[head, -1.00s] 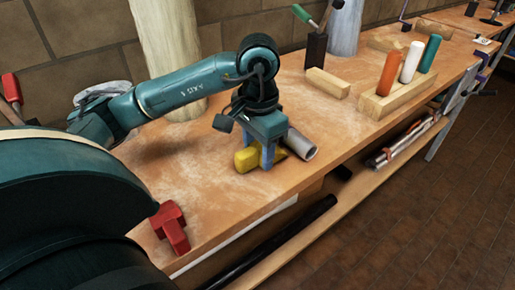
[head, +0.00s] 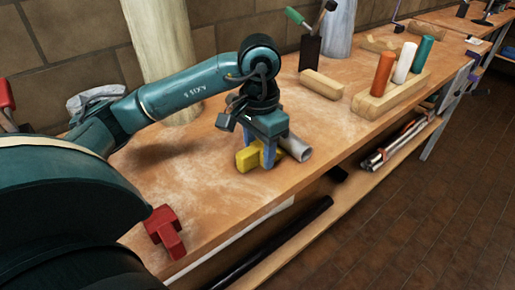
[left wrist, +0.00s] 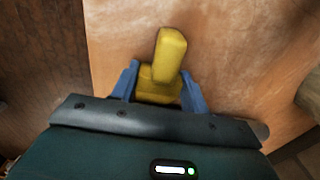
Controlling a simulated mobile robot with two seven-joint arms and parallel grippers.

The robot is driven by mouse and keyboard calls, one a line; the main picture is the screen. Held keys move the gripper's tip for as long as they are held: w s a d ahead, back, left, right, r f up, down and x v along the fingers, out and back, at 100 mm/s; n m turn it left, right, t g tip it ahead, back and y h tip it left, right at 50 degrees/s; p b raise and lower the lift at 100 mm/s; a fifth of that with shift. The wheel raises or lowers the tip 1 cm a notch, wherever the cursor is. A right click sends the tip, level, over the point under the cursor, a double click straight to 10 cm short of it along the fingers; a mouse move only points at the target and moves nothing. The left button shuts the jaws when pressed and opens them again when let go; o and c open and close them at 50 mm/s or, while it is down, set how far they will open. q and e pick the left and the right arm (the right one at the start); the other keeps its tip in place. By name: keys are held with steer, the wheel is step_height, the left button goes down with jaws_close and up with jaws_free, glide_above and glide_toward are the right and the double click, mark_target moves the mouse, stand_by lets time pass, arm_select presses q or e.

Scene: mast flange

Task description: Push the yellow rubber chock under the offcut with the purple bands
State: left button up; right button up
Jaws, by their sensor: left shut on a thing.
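The yellow rubber chock (head: 246,159) is on the bench top near its front edge. My left gripper (head: 268,160) points down and is shut on the chock. In the left wrist view the chock (left wrist: 168,58) sits between the two blue fingers of the left gripper (left wrist: 163,92), with one part sticking out beyond them. A grey round offcut (head: 297,147) lies just right of the gripper, partly hidden by it. I see no purple bands on it, and I cannot tell whether the chock touches it. My right gripper is not in view.
A red block (head: 165,230) lies at the bench's near edge. A wooden bar (head: 322,84) and a wooden holder (head: 392,96) with orange, white and green pegs stand farther right. A thick pale post (head: 160,60) rises behind my arm. Bare bench lies right of the grey offcut.

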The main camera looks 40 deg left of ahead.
arm_select(q)
steer(key=shift+w, duration=0.15)
steer(key=o, duration=1.1)
step_height(320, 180, up, 4)
steer(key=shift+r+p, duration=0.25)
steer(key=shift+p, duration=0.2)
step_height(320, 180, up, 9)
steer(key=p, duration=0.2)
steer(key=shift+f+p, duration=0.15)
steer(key=shift+p, duration=0.2)
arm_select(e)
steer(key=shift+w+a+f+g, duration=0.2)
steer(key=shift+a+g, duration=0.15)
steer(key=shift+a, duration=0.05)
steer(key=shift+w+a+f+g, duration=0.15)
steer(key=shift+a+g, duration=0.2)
arm_select(q)
steer(key=shift+d, duration=0.1)
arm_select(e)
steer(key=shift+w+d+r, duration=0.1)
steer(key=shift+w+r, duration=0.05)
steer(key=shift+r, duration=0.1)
